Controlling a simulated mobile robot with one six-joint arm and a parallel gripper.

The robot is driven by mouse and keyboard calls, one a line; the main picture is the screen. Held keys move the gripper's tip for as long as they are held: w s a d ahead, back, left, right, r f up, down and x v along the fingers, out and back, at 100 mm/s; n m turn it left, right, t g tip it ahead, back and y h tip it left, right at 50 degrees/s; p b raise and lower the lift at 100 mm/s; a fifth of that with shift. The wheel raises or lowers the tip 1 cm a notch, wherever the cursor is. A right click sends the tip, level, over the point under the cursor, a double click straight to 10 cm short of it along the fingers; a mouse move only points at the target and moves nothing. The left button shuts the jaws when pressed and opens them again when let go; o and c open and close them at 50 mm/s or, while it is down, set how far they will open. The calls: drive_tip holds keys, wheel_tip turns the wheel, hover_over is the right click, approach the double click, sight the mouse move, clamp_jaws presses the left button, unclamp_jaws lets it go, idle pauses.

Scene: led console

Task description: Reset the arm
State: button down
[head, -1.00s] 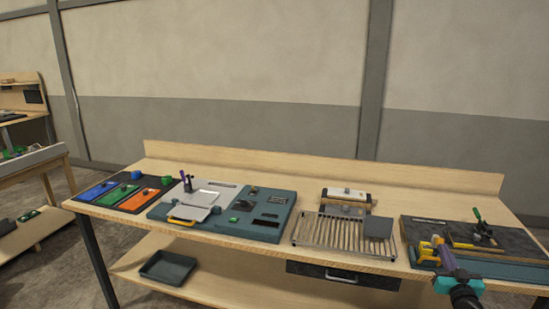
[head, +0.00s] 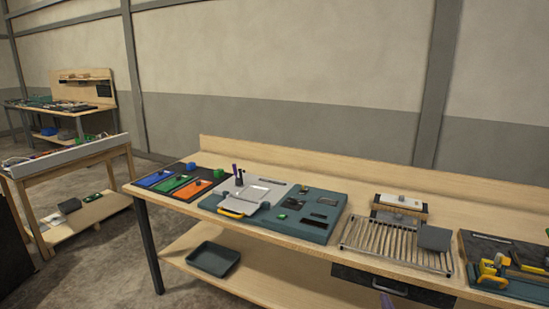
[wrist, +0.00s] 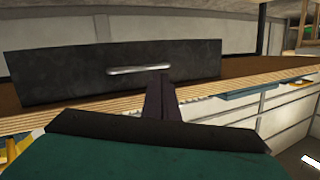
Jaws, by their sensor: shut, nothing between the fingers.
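My gripper shows in the wrist view (wrist: 160,92), its two dark purple fingers together and nothing visible between them. Its teal body and dark bar fill the bottom of that view. In the head view only a purple tip of my gripper (head: 386,301) shows at the bottom edge, in front of the workbench; the rest of the arm is out of frame. The fingers point toward the dark drawer front (wrist: 90,78) with its pale handle (wrist: 139,70). I cannot tell how far apart they are.
The workbench (head: 300,151) carries a blue, green and orange panel set (head: 181,181), a teal console (head: 318,234), a slatted rack (head: 393,243) and a dark board with yellow parts (head: 493,268). A dark tray (head: 213,258) sits on the lower shelf. Floor is open at left.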

drive_tip(key=s+a+f+g+b, duration=0.1)
drive_tip(key=s+a+f+g, duration=0.1)
drive_tip(key=a+f, duration=0.45)
drive_tip(key=s+a+f+g, duration=0.2)
drive_tip(key=a+f, duration=0.2)
drive_tip(key=f, duration=0.6)
drive_tip(key=s+a+f+g+b, duration=0.1)
drive_tip(key=s+a+f+g, duration=0.3)
drive_tip(key=s+f, duration=0.4)
drive_tip(key=s+a+f+g, duration=0.3)
drive_tip(key=s+f+g, duration=0.1)
drive_tip(key=s+f, duration=0.4)
drive_tip(key=s+a+n+g+y, duration=0.1)
drive_tip(key=s+g, duration=0.3)
drive_tip(key=s, duration=0.6)
drive_tip(key=s+a+n+g+y, duration=0.1)
drive_tip(key=s+a+n+g, duration=0.2)
drive_tip(key=s, duration=0.8)
drive_tip(key=shift+a+g, duration=0.5)
drive_tip(key=shift+g, duration=0.7)
